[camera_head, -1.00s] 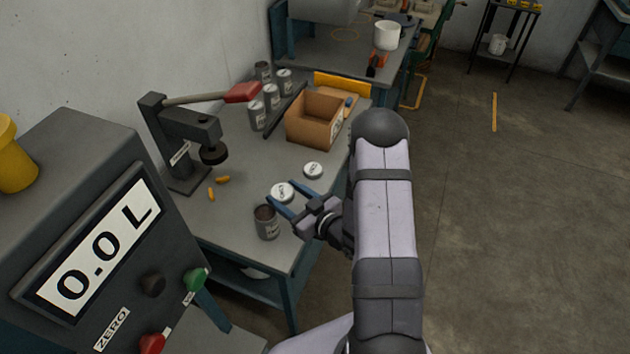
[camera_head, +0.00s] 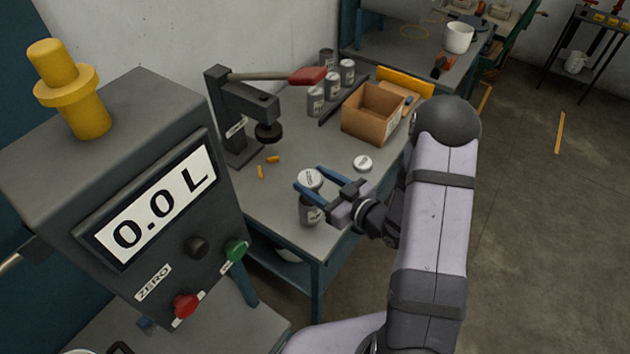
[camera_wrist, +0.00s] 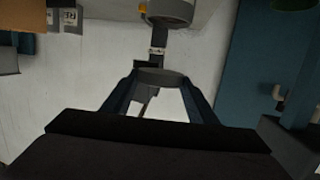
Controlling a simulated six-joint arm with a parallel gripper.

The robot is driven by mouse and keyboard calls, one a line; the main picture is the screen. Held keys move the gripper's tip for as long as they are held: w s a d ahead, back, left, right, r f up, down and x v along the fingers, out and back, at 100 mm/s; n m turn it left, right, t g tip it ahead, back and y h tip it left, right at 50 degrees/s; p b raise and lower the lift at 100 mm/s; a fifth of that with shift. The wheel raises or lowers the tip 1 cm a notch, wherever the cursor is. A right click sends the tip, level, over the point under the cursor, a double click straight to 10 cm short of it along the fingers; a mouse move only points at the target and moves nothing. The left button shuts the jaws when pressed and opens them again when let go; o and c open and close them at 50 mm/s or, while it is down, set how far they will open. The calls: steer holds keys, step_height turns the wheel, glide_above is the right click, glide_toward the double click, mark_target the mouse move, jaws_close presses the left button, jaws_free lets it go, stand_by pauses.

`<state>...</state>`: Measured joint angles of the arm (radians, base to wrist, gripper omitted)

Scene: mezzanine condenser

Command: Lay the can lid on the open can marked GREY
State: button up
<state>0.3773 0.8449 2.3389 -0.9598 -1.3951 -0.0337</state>
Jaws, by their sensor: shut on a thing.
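My gripper (camera_head: 308,179) is shut on a round white can lid (camera_head: 310,176) with small dark lettering. Its blue fingers grip the lid from two sides. In the wrist view both fingers show, with a dark disc shape between their tips. A second white lid (camera_head: 362,163) lies flat on the bench, behind and to the right.
A lever press (camera_head: 240,120) with a red handle stands behind left, with orange plugs (camera_head: 272,160) near it. Several grey cans (camera_head: 316,101) and a cardboard box (camera_head: 372,114) stand at the back. A console (camera_head: 140,190) reading "0.0 L" fills the left foreground.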

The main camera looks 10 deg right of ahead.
steer(key=shift+f+b, duration=2.85)
steer(key=shift+f, duration=0.4)
steer(key=o, duration=1.1)
steer(key=b+v, duration=0.2)
steer(key=v, duration=0.5)
steer(key=shift+s+d, duration=0.1)
steer(key=shift+s, duration=0.05)
